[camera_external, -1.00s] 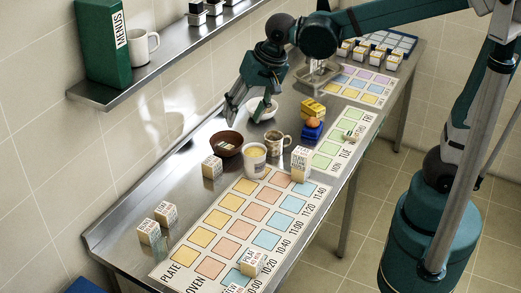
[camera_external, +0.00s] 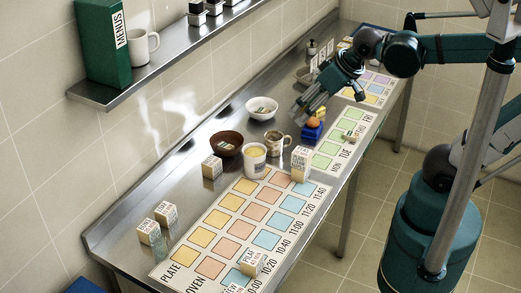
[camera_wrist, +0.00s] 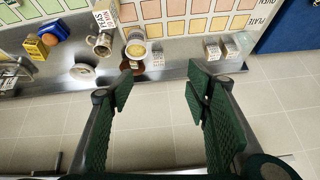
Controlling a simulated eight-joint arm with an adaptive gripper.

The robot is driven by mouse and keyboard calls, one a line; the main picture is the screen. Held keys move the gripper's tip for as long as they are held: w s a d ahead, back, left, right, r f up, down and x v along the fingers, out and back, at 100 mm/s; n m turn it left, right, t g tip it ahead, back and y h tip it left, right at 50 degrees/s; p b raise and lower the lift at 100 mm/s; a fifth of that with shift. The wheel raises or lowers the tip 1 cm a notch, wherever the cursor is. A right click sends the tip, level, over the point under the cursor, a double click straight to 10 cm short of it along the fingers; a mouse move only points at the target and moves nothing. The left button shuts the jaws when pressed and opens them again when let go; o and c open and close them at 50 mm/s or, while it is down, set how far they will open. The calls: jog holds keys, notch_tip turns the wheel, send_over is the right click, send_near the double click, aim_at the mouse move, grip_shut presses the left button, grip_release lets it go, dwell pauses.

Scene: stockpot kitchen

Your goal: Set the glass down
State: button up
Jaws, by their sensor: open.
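My gripper (camera_external: 304,112) is above the counter, behind the mug and to the right of the white bowl (camera_external: 262,106). In the wrist view my gripper (camera_wrist: 161,78) has its two green fingers wide apart, with nothing held between them. It is apart from the cup.
Cream blocks (camera_external: 212,168) stand around the cup, with more at the left end of the counter. A coloured grid mat (camera_external: 240,225) covers the front. A wall shelf (camera_external: 160,72) holds a mug and a green box.

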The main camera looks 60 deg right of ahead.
jog(key=shift+s+d+f+n+t, duration=0.1)
jog(key=shift+s+d+f+n, duration=0.2)
jog(key=shift+s, duration=0.2)
jog(key=shift+s+d+f+n+t, duration=0.15)
jog(key=shift+s+d, duration=0.2)
jog(key=shift+s, duration=0.2)
jog(key=shift+s+d+f+n+t, duration=0.1)
jog(key=shift+s+d+f+n, duration=0.2)
jog(key=shift+s, duration=0.2)
notch_tip(320, 180, down, 10)
jog(key=b, duration=1)
jog(key=shift+f, duration=0.1)
